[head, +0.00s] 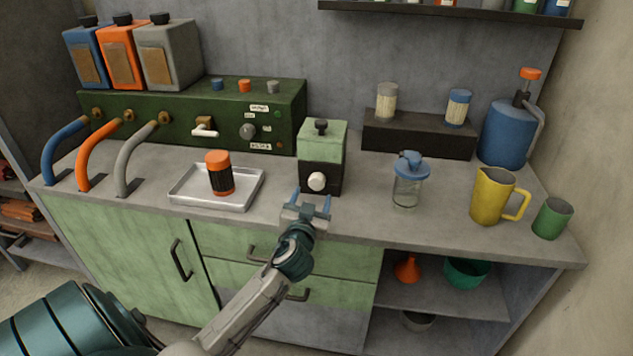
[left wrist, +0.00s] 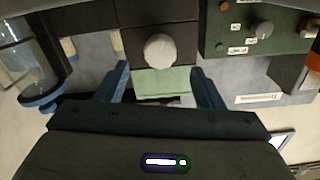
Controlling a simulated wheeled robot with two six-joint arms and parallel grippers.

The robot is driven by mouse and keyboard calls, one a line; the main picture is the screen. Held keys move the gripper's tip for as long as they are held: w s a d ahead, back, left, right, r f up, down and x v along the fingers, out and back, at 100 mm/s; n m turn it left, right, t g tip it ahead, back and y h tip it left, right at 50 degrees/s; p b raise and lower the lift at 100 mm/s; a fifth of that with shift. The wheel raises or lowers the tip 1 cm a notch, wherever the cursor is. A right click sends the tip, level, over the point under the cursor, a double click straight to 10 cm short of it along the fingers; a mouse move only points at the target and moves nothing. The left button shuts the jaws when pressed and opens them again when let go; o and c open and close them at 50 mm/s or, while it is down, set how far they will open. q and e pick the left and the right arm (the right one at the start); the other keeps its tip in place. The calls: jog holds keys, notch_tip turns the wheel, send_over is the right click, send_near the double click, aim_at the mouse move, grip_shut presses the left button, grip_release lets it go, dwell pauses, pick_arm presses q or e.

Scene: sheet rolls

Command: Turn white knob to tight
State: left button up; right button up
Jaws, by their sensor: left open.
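The white knob (head: 317,181) is a round disc on the front of a small box (head: 322,143) with a pale green upper part and a black lower part. It also shows in the left wrist view as a white disc (left wrist: 160,50). My left gripper (head: 312,197) is open, its two blue fingers pointing at the box from just in front of the knob. In the left wrist view the knob lies between and beyond the fingertips (left wrist: 163,72), with no visible contact. No tight mark is readable. My right gripper is not in view.
A metal tray (head: 187,194) with an orange-and-black jar (head: 219,173) stands left of the box. A glass jar with a blue lid (head: 408,184) stands to the right, with a yellow jug (head: 489,197) beyond. A green control panel (head: 287,102) is behind. Counter beside the box is clear.

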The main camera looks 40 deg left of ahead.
aim_at(316, 184)
pick_arm(q)
jog(key=p+x, duration=0.1)
jog(key=x, duration=0.6)
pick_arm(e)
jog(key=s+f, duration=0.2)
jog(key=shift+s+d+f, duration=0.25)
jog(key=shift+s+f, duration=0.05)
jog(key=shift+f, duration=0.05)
pick_arm(q)
jog(key=c, duration=1)
